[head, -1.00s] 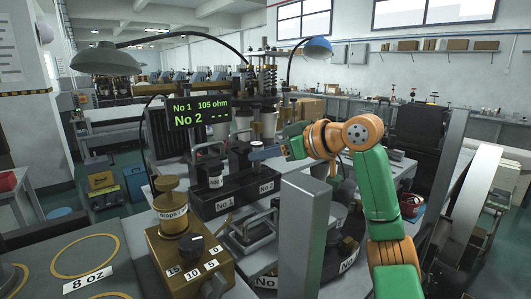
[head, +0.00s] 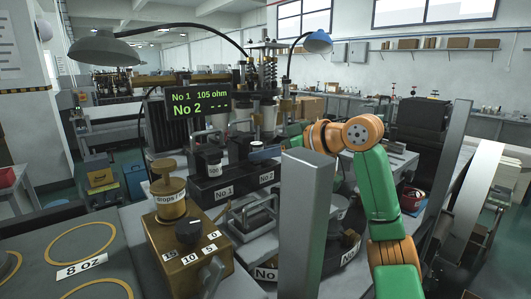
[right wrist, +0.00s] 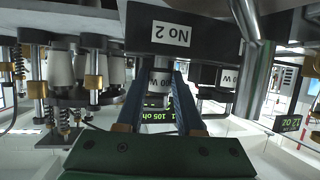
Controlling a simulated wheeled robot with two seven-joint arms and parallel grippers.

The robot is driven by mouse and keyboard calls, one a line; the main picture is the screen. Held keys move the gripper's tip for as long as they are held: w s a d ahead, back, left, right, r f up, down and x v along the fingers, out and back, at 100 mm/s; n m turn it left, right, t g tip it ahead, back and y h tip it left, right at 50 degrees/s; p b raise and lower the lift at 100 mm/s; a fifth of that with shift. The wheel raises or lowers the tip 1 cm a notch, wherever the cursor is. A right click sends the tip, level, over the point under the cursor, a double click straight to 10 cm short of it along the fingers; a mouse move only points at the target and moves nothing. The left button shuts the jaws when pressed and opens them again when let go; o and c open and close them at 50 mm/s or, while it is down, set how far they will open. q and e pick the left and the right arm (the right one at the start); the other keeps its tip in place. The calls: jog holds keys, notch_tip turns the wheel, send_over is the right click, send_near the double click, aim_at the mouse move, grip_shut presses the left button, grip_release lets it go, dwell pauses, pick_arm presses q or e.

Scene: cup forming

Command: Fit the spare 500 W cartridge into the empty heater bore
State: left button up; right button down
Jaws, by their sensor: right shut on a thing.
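My right gripper (head: 264,152) is at the black heater block (head: 236,186), above its No 2 end. In the right wrist view, which is upside down, its two blue fingers (right wrist: 160,95) are shut on a silver cartridge (right wrist: 160,79) with a white label ending in "W". The cartridge is upright at the No 2 side of the block (right wrist: 190,28); how deep it sits in the bore is hidden. Another labelled cartridge (head: 214,169) stands at the No 1 end and also shows in the wrist view (right wrist: 228,77). My left gripper is not in view.
A display (head: 200,106) reads No 1 105 ohm and No 2 dashes. A brass dial box (head: 190,250) stands in front at left. Cup-forming tooling with pale cups (head: 268,115) stands close behind the block. A metal-handled fixture (head: 250,215) is in front of it.

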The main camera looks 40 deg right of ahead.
jog(key=shift+f+b, duration=0.4)
jog(key=shift+f, duration=0.1)
jog(key=shift+c, duration=2.3)
grip_release()
jog(key=shift+s, duration=0.15)
jog(key=b+v, duration=0.1)
jog(key=v, duration=0.6)
jog(key=shift+s, duration=0.1)
jog(key=shift+w, duration=0.2)
jog(key=shift+s, duration=0.1)
